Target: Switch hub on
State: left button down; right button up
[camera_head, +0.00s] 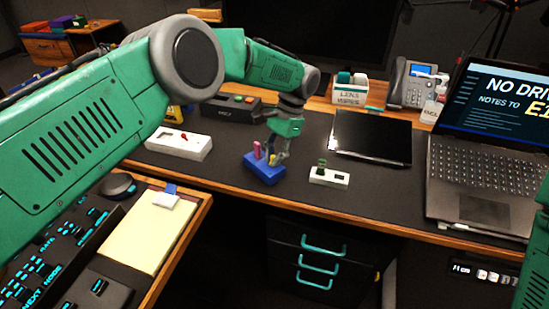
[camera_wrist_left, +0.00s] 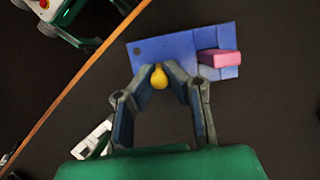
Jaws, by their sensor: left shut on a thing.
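A blue box (camera_head: 266,172) sits on the dark desk near its front edge, with a pink piece (camera_head: 257,150) standing up from it. I cannot tell from a label which device is the hub. My left gripper (camera_head: 274,154) is over the blue box, pointing down. In the left wrist view, the gripper (camera_wrist_left: 160,78) has its fingertips on either side of a yellow knob (camera_wrist_left: 159,78) at the edge of the blue box (camera_wrist_left: 180,50). The pink piece (camera_wrist_left: 219,58) is right of the fingers. My right gripper is out of view.
A small white box with a green part (camera_head: 329,177) stands right of the blue box. A white device (camera_head: 178,143) lies to its left, and a dark box with coloured buttons (camera_head: 231,107) behind. A black tablet (camera_head: 372,137) and a laptop (camera_head: 485,150) occupy the right.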

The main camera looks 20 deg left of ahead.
pick_arm(q)
jog(key=c, duration=1.5)
grip_release()
jog(key=shift+c, duration=0.2)
jog(key=v, duration=0.7)
jog(key=shift+w+r, duration=0.15)
jog(key=shift+w, duration=0.05)
jog(key=shift+d, duration=0.15)
